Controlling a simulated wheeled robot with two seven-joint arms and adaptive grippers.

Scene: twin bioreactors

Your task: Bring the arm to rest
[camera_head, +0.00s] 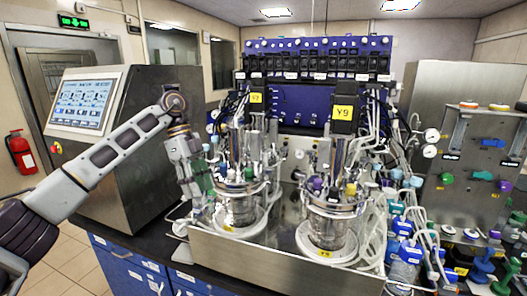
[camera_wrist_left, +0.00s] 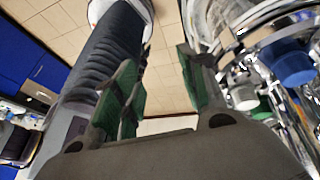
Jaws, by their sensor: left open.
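My left arm comes in from the left in the head view. My left gripper (camera_head: 194,193) points down just left of the left bioreactor vessel (camera_head: 236,207). In the left wrist view the fingers of my left gripper (camera_wrist_left: 165,95) stand apart with green pads and nothing between them. The left vessel's metal fittings and a blue cap (camera_wrist_left: 292,66) are close on the right of the fingers there. The right bioreactor vessel (camera_head: 331,222) stands apart from the gripper. My right gripper is not seen.
A control console with a screen (camera_head: 86,103) stands behind my left arm. A steel tray (camera_head: 285,262) carries both vessels on the bench with blue drawers (camera_head: 130,268). Tubing and bottles (camera_head: 404,262) crowd the right. Tiled floor is open at the left.

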